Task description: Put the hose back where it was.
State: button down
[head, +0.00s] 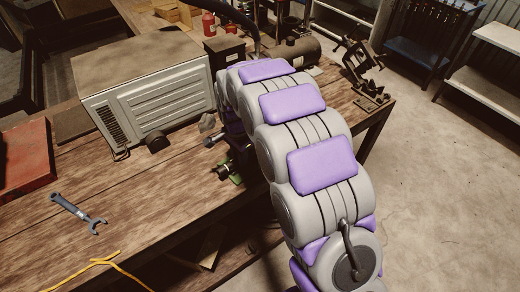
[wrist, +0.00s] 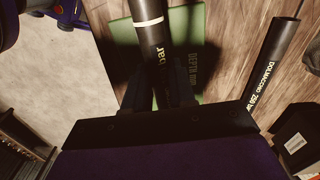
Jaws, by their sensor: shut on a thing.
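In the wrist view a black hose (wrist: 150,35) with a white band and the letters "bar" runs from the top edge down between the fingers of my gripper (wrist: 163,88). My gripper is shut on this hose. A green plate (wrist: 188,45) with lettering that starts "DEPTH" lies on the wood behind the hose. Whether the hose touches the plate I cannot tell. A second black hose (wrist: 272,72), printed with "250 bar", lies on the wooden bench to the right. In the head view my arm hides most of the gripper, and a small green piece (head: 236,179) shows beside it.
The wooden bench (head: 150,190) holds a grey louvred machine (head: 150,85), a wrench (head: 80,212) and a red case (head: 25,160). A yellow cord (head: 105,262) lies at the front. Dark tools and a red bottle (head: 209,24) stand at the back.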

jog(key=shift+r+p, duration=1.1)
jog(key=shift+r, duration=1.6)
jog(key=shift+d, duration=0.1)
